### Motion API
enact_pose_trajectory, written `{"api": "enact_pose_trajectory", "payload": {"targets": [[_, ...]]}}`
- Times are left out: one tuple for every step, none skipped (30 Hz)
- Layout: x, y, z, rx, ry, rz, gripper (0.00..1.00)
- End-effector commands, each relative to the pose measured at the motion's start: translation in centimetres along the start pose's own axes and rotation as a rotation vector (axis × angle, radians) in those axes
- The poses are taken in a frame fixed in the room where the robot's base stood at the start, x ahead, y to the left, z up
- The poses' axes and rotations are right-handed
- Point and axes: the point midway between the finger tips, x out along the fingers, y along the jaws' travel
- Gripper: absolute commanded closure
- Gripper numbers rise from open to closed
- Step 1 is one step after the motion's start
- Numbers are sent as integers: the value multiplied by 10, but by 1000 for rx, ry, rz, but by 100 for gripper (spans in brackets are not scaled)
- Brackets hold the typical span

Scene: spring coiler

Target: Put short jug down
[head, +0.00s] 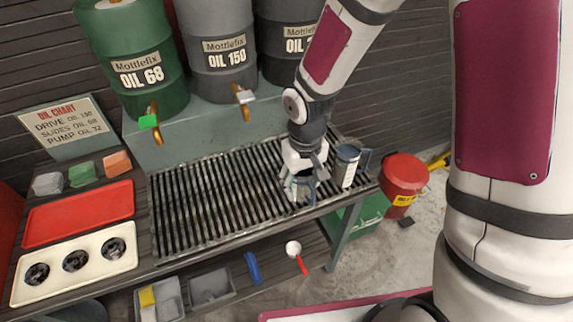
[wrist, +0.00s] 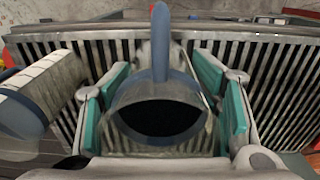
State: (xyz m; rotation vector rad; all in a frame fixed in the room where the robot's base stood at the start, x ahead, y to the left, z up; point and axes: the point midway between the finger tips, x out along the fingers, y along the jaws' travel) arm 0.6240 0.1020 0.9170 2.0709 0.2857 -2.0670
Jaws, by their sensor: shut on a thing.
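My gripper (head: 300,178) is low over the right front part of the slatted grate (head: 215,200). It is shut on the short jug (head: 301,193), which is mostly hidden by the fingers in the head view. In the wrist view, the short jug (wrist: 160,92) sits between the teal finger pads, with its blue-grey rim, dark opening and handle showing. I cannot tell whether its base touches the grate. A taller grey jug (head: 346,168) with a white label and blue handle stands just right of my gripper; it also shows at the left of the wrist view (wrist: 45,95).
Green (head: 128,55), grey (head: 217,50) and dark drums (head: 280,40) with taps stand behind the grate. A red tray (head: 80,213) and a cream tray (head: 55,262) lie at the left. A red bin (head: 403,180) stands right of the bench. The grate's left and middle are clear.

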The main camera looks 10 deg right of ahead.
Motion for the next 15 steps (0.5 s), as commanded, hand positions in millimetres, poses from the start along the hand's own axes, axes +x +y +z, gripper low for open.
{"api": "enact_pose_trajectory", "payload": {"targets": [[2,2,-13,2,1,-1,77],[2,3,-20,2,1,-1,77],[3,5,-30,2,1,-1,77],[4,6,-37,2,0,-1,77],[5,8,-44,2,1,-1,77],[6,9,-53,2,0,-2,77],[6,10,-60,1,1,-2,77],[7,11,-66,1,1,-2,77],[7,13,-73,1,0,-1,77],[8,14,-78,1,1,-1,77],[8,14,-83,1,1,-1,77],[9,15,-87,0,-1,-1,77],[9,16,-90,0,0,0,77],[9,16,-92,0,1,0,77],[9,16,-94,0,0,0,77]]}}
